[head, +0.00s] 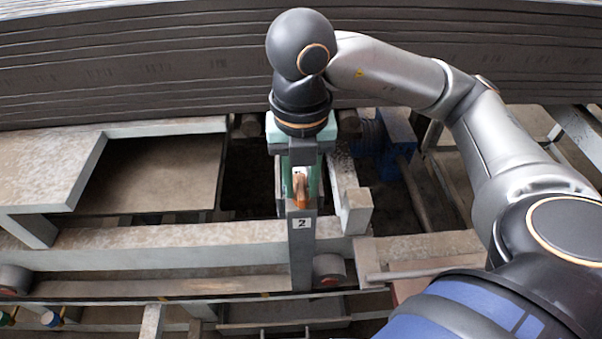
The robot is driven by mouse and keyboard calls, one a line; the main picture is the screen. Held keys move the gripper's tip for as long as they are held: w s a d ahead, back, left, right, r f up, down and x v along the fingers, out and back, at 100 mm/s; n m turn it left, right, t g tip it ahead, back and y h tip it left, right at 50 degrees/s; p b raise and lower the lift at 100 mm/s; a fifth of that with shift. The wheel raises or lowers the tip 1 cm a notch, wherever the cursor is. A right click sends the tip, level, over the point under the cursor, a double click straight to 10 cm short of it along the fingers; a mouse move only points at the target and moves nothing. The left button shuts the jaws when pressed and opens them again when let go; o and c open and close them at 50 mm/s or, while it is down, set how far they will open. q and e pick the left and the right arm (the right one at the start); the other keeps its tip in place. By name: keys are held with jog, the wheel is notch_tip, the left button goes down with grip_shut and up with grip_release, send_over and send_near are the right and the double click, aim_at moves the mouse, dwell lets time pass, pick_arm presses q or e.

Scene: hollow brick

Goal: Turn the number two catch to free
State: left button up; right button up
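The number two catch shows in the head view as an orange-brown lever (301,189) on a dark grey upright post. A white label with a black 2 (302,223) is on the post below it. The lever stands roughly upright in the picture. My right gripper (301,172) comes down from above, right at the lever's upper part. Grey and green parts lie on both sides of the lever. I cannot tell whether the fingers touch it or how far apart they are. My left gripper is not in view.
A stack of dark grey boards (150,65) spans the back. A pale metal frame beam (150,246) runs across the middle, with a pale bracket (353,205) close to the right of the post. A blue motor-like part (396,130) sits behind. More small handles are at lower left.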

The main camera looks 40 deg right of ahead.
grip_shut()
jog(key=shift+n, duration=0.3)
jog(key=n+b, duration=0.1)
jog(key=n, duration=0.1)
jog(key=shift+n+b, duration=0.3)
jog(key=shift+b, duration=0.1)
jog(key=n+b, duration=0.2)
jog(key=n, duration=0.2)
jog(key=n+b, duration=0.1)
jog(key=n, duration=0.4)
jog(key=shift+n, duration=0.4)
jog(key=shift+n+b, duration=0.7)
jog(key=shift+n, duration=1.8)
